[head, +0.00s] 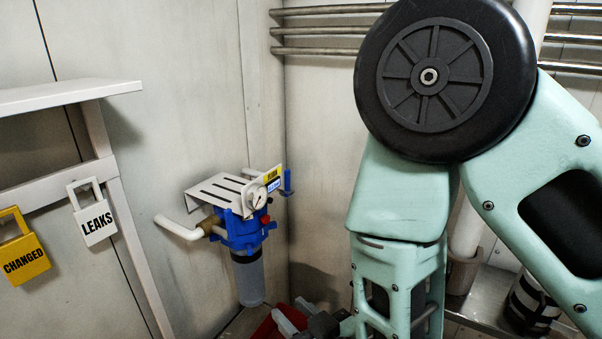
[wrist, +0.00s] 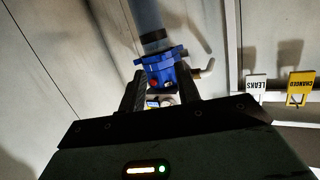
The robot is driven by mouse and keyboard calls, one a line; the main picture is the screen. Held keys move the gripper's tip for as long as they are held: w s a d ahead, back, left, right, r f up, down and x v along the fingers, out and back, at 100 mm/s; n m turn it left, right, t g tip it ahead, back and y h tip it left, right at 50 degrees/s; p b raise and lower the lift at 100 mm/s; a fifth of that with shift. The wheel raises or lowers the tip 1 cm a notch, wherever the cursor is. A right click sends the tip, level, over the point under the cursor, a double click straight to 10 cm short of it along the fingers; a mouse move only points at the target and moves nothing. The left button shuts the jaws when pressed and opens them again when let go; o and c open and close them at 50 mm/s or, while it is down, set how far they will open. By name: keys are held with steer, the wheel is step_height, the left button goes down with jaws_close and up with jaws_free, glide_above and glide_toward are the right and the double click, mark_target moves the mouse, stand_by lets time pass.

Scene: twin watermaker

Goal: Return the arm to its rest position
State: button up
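My arm, pale green with a large black joint cover, fills the right half of the head view and reaches down to the bottom edge. In the wrist view, my gripper (wrist: 159,88) has its two dark fingers apart. The gap between them shows only the blue filter head and gauge beyond, so it looks empty. In the head view the gripper end is low and mostly cut off or hidden, so its fingers are not clear there.
A blue filter housing (head: 240,232) with a clear bowl, gauge and white bracket (head: 222,190) is on the wall, left of my arm. White LEAKS (head: 97,218) and yellow CHANGED (head: 22,259) tags hang at left under a shelf (head: 60,97). Pipes (head: 325,30) run behind.

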steer(key=s+d+r+g+h, duration=0.4)
steer(key=s+d+g, duration=0.2)
steer(key=s+d, duration=0.1)
steer(key=s+d+r+n+g+h, duration=0.1)
steer(key=s+d+r+g+h, duration=0.3)
steer(key=s+d+r+g, duration=0.1)
steer(key=s+d+g, duration=0.1)
steer(key=s+d, duration=0.1)
steer(key=d, duration=0.1)
steer(key=shift+n+g, duration=0.3)
steer(key=shift+w+d, duration=0.1)
stand_by(1.2)
